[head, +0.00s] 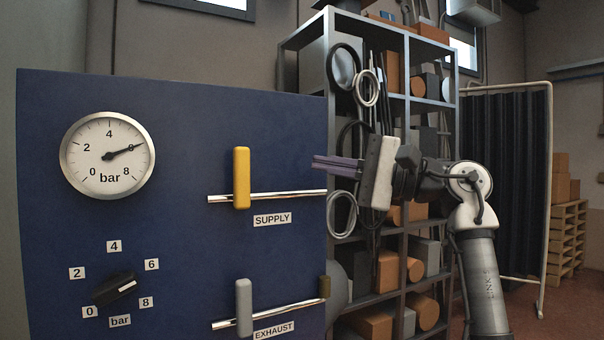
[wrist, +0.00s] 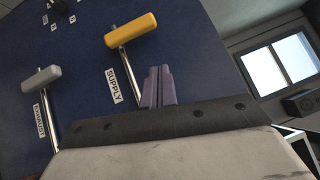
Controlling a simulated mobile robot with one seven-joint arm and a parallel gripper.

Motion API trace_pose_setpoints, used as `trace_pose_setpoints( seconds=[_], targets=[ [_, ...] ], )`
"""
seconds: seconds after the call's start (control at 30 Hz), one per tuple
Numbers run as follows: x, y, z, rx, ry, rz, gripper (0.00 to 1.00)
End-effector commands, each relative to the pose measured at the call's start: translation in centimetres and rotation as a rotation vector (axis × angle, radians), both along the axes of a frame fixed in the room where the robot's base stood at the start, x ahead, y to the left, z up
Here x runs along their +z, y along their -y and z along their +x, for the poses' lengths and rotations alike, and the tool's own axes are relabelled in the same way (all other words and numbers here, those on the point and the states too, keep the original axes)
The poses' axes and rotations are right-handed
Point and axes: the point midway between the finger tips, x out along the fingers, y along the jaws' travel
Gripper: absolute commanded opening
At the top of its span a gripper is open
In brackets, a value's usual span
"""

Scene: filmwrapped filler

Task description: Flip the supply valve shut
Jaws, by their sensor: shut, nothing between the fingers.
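The supply valve's yellow handle (head: 241,178) stands upright on the blue panel (head: 190,130), across a horizontal silver pipe (head: 275,196), with the SUPPLY label (head: 272,220) below. In the wrist view the yellow handle (wrist: 131,31) is at the upper middle, with the SUPPLY label (wrist: 113,86) beside the pipe. My gripper (head: 316,162) is to the right of the handle, near the panel's right edge, apart from it. Its purple fingers (wrist: 158,86) are together and empty, pointing towards the panel.
The grey exhaust handle (head: 244,307) stands upright on a lower pipe. A gauge (head: 108,154) reads about 6 bar, above a black knob (head: 115,288) pointing between 6 and 8. A loaded metal shelf (head: 405,230) stands behind my arm. The panel face left of my gripper is clear around the yellow handle.

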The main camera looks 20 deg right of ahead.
Motion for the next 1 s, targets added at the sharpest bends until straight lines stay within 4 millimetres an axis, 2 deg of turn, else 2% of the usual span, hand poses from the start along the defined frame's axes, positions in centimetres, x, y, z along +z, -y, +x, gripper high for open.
trace_pose_setpoints(
  seconds=[0.1,0.3,1.0],
  targets=[
    [-0.1,1.6,-1.1,-0.001,-0.001,0.003,0.0],
    [0.0,2.7,-1.9,-0.001,-0.001,0.002,0.0],
    [0.0,2.8,-2.0,-0.001,-0.001,0.002,0.0]
  ],
)
